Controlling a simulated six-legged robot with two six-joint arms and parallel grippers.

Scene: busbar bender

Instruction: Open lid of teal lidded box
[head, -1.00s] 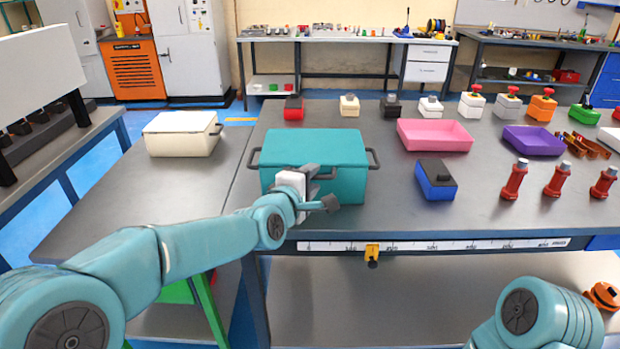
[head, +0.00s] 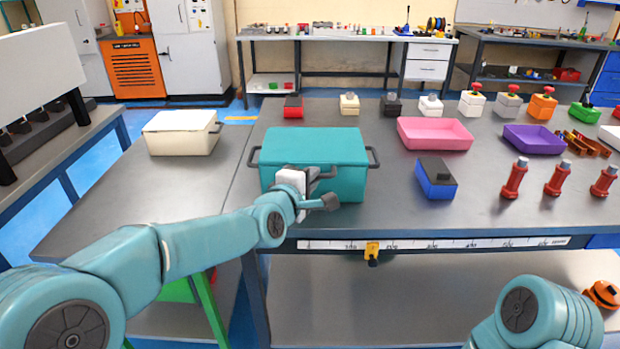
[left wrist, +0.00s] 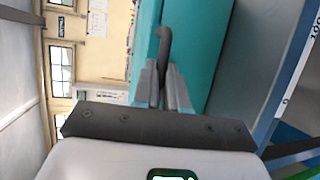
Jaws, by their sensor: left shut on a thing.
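The teal lidded box (head: 300,150) stands on the grey workbench with its lid down and a dark handle at each side. My left gripper (head: 328,188) is at the front of the box, near its right half, and hides part of the front face. In the left wrist view, my left gripper (left wrist: 170,85) is shut on a dark hooked handle (left wrist: 163,45) at the edge of the teal box (left wrist: 205,50). My right gripper is out of view; only part of my right arm shows at the lower right.
A cream lidded box (head: 182,133) stands to the left. A blue box with a dark top (head: 436,180) is close on the right, with a pink tray (head: 434,134) behind it. Several red posts (head: 514,180) stand farther right. The bench front has a ruler strip (head: 430,244).

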